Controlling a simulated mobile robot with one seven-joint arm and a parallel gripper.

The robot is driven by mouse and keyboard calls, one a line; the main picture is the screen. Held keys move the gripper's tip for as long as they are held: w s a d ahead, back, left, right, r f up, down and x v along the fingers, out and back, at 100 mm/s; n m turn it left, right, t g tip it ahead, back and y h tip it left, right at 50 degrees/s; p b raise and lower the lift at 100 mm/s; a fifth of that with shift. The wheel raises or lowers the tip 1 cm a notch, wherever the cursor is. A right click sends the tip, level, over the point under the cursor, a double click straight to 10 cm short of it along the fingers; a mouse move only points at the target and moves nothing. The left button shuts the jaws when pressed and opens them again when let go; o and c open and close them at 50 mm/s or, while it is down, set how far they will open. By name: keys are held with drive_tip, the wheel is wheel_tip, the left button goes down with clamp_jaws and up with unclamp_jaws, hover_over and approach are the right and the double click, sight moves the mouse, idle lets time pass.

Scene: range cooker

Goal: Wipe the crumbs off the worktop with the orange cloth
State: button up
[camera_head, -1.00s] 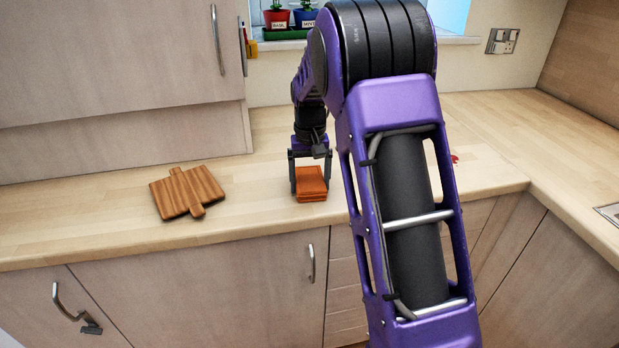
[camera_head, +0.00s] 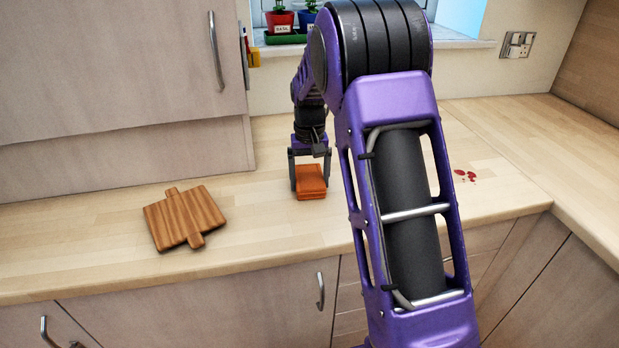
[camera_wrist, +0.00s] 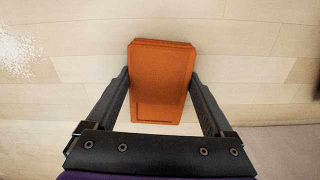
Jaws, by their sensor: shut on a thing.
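The orange cloth (camera_head: 311,181) is a folded, flat pad between the fingers of my gripper (camera_head: 310,187). In the wrist view the cloth (camera_wrist: 163,85) fills the space between the two dark fingers, which are shut on its sides. It is at or close over the wooden worktop (camera_head: 270,225); I cannot tell whether it touches. A patch of fine white specks, which look like crumbs (camera_wrist: 15,52), lies on the worktop at the left edge of the wrist view. I cannot make these out in the head view. Red spots (camera_head: 465,175) lie on the worktop right of my arm.
A wooden chopping board (camera_head: 184,217) lies left of the cloth, with bare worktop between. Potted herbs (camera_head: 280,19) stand on the windowsill behind. A wall cupboard (camera_head: 110,60) hangs at the left. My arm hides part of the worktop.

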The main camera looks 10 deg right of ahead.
wheel_tip(320, 180, up, 4)
drive_tip(key=shift+f+p, duration=0.2)
drive_tip(key=shift+p, duration=0.85)
drive_tip(key=shift+r+p, duration=1.5)
drive_tip(key=shift+r, duration=0.75)
